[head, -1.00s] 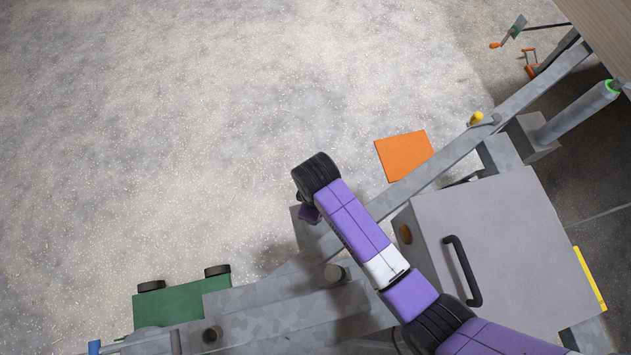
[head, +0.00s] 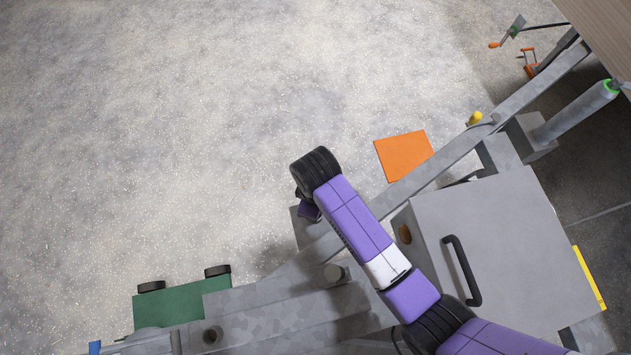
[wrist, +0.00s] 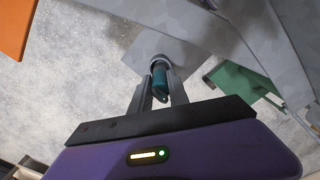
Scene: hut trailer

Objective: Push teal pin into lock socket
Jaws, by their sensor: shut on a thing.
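In the wrist view the teal pin (wrist: 160,82) stands between the two grey fingers of my gripper (wrist: 158,92). My gripper is shut on it. A grey cylindrical end (wrist: 160,62) shows at the pin's far end, close against a flat grey metal plate (wrist: 165,42). I cannot tell whether the pin is inside a socket or only in front of one. In the head view my purple arm hides the pin and the fingers; the grey plate (head: 303,226) shows partly beside the wrist.
Grey trailer beams (head: 480,135) run diagonally across the head view. A grey box with a black handle (head: 505,255) stands right of my arm. A green block (head: 170,305) is at lower left and an orange plate (head: 403,156) lies beyond the beam. Speckled floor at upper left is clear.

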